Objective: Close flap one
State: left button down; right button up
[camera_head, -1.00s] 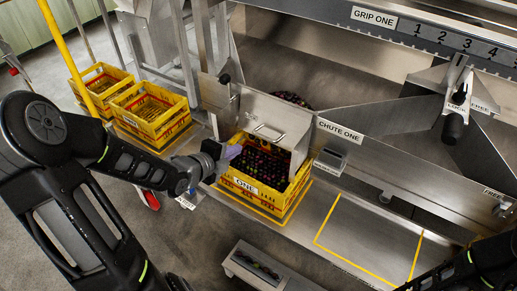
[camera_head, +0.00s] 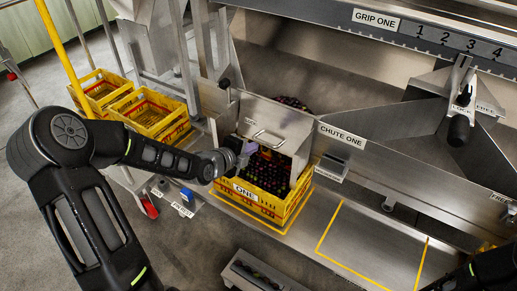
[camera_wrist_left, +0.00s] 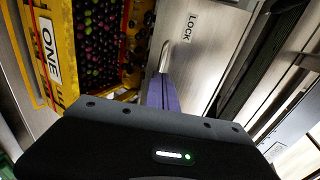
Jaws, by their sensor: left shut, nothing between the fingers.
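Flap one (camera_head: 285,120) is a grey metal plate with a bar handle (camera_head: 268,137), beside the CHUTE ONE label. It is tilted outward above the yellow crate marked ONE (camera_head: 262,202), which holds dark and green fruit. My left gripper (camera_head: 247,150) is at the left edge of the flap, just below and left of the handle. In the left wrist view its purple fingers (camera_wrist_left: 162,94) are shut and empty, close to the handle (camera_wrist_left: 164,57) and the LOCK label; whether they touch it I cannot tell.
Two more yellow crates (camera_head: 150,108) stand at the back left by a yellow post (camera_head: 62,55). A yellow-outlined bare area (camera_head: 365,245) lies right of crate ONE. A metal tray (camera_head: 262,272) sits in front. A lever (camera_head: 459,128) hangs at the right.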

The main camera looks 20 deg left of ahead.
aim_at(270, 139)
pick_arm(q)
jog(key=shift+b+x, duration=0.35)
jog(key=shift+x, duration=1.85)
pick_arm(e)
jog(key=shift+f, duration=0.55)
pick_arm(q)
jog(key=shift+f, duration=0.1)
pick_arm(e)
jog(key=shift+f, duration=0.1)
